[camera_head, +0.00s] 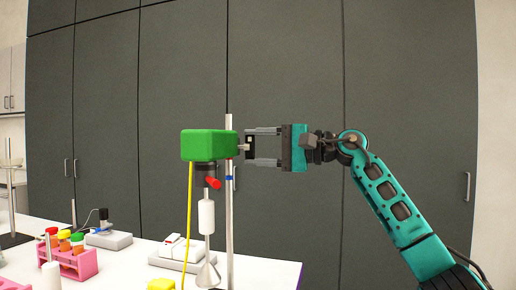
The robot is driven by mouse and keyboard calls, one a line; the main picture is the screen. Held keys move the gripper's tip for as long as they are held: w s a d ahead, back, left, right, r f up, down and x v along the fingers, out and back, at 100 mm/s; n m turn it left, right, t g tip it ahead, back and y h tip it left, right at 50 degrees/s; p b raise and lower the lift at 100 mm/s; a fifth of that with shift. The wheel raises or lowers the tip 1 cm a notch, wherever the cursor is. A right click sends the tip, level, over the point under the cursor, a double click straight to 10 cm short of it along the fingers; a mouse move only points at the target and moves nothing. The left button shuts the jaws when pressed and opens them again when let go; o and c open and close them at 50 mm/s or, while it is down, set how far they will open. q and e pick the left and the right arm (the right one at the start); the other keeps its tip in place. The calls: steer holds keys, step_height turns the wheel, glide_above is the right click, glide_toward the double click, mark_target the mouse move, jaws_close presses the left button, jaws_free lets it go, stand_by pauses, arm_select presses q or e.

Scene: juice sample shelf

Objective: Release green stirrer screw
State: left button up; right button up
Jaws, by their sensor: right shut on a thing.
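The green stirrer (209,145) is a green box clamped on an upright metal rod (229,215), with a yellow cord hanging from its left. A small screw (240,149) sticks out from its right side by the rod. My right gripper (249,146) comes in from the right, level with the stirrer. A red-handled part (213,182) and a white shaft (206,216) hang below the stirrer. My left gripper is not in view.
Dark cabinets (290,70) stand behind. The space right of the rod holds only my arm.

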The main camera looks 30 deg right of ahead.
steer(key=shift+r, duration=0.15)
steer(key=o, duration=1)
steer(key=shift+o, duration=0.2)
arm_select(q)
steer(key=b, duration=0.1)
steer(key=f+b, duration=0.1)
steer(key=b, duration=0.1)
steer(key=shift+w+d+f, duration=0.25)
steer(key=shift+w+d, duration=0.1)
arm_select(e)
steer(key=v, duration=1.3)
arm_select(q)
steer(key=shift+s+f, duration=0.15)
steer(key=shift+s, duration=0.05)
